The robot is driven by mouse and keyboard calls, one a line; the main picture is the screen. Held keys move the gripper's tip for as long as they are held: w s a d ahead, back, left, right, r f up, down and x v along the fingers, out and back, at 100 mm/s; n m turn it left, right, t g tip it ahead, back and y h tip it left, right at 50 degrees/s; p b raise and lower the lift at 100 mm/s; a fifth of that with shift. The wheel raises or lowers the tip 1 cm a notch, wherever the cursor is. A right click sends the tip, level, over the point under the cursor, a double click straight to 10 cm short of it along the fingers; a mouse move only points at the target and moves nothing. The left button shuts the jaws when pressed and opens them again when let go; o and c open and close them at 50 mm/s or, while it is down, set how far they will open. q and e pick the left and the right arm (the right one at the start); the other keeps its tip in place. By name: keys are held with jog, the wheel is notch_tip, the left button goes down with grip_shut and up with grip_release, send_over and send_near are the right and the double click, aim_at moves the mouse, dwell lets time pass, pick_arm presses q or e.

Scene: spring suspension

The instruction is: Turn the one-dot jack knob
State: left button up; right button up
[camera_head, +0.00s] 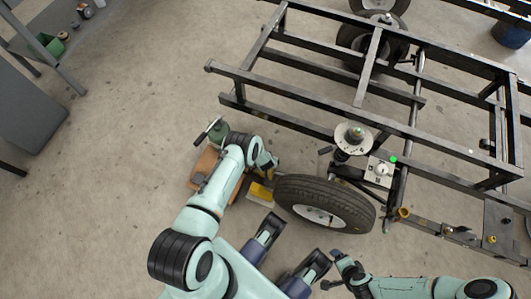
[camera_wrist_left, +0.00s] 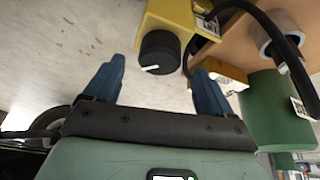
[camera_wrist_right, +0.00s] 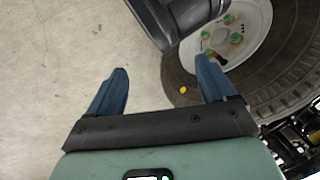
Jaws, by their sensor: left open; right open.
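A black round knob (camera_wrist_left: 159,52) with a white pointer line sits on a yellow box (camera_wrist_left: 172,17) in the left wrist view. My left gripper (camera_wrist_left: 160,85) is open, and the knob is ahead of and between its fingertips, seemingly apart from them. In the head view my left gripper (camera_head: 268,163) is above the yellow box (camera_head: 262,194), beside the wheel. A small tag (camera_wrist_left: 207,26) is on the box; I cannot read its dots. My right gripper (camera_wrist_right: 165,82) is open and empty near the wheel; it also shows in the head view (camera_head: 334,270).
A green cylinder (camera_wrist_left: 275,110) and a brown board (camera_wrist_left: 270,30) are close to the left gripper's right finger. A dark cable loops near the box.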

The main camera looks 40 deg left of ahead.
pick_arm(q)
jog(key=p+v, duration=0.3)
jog(key=v, duration=0.6)
pick_arm(e)
jog(key=s+a+r+g+y, duration=0.1)
jog(key=s+a+r+g, duration=0.1)
jog(key=s+r, duration=0.3)
jog(key=shift+s+a+n, duration=0.3)
jog(key=shift+s+a, duration=0.3)
jog(key=shift+s, duration=0.35)
pick_arm(q)
jog(key=shift+f, duration=0.1)
